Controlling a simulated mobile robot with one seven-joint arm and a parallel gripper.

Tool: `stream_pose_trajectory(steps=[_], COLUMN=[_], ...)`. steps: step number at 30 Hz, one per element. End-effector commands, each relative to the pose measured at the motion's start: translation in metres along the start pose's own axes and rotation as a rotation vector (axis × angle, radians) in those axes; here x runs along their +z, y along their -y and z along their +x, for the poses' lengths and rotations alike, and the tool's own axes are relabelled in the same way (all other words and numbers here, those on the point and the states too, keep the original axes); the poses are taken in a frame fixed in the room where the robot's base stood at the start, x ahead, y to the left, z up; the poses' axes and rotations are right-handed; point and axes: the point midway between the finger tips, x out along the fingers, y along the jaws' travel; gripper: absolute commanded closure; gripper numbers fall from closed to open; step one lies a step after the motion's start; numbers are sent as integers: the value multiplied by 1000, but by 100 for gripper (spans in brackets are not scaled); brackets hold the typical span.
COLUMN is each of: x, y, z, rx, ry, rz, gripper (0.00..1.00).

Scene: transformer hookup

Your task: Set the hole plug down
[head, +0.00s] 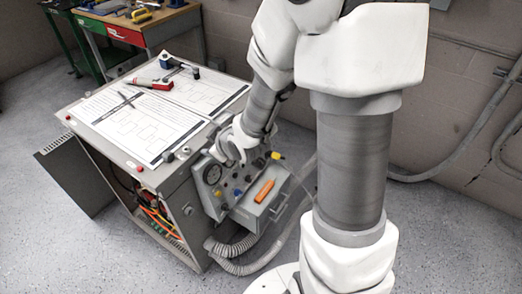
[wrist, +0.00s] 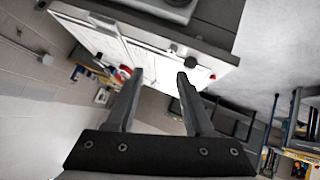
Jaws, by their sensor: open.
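My gripper (wrist: 160,76) is open in the wrist view, its two fingers apart with nothing between them. In the head view my gripper (head: 232,150) is at the front right edge of the grey cabinet (head: 178,172), above its gauge panel. A small dark round piece, perhaps the hole plug (wrist: 191,62), shows on the cabinet top just beyond the right fingertip. A small dark piece (head: 168,157) also shows near the cabinet's front corner in the head view. I cannot tell for certain that either is the plug.
Printed sheets (head: 130,115), a red-handled tool (head: 150,84) and a dark pen lie on the cabinet top. An orange piece (head: 264,191) lies on the grey box (head: 250,212) below the panel. A corrugated hose (head: 245,265) runs near the floor. A workbench (head: 120,30) stands behind.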

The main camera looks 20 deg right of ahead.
Motion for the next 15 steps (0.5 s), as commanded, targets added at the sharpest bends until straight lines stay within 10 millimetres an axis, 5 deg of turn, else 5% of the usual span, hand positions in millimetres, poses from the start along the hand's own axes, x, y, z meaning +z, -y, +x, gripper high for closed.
stream_pose_trajectory(steps=[7,15], x=[-11,-12], y=[-30,-31], z=[-71,-161], rx=[90,141], ry=[159,285], rz=[107,306], gripper=[48,48])
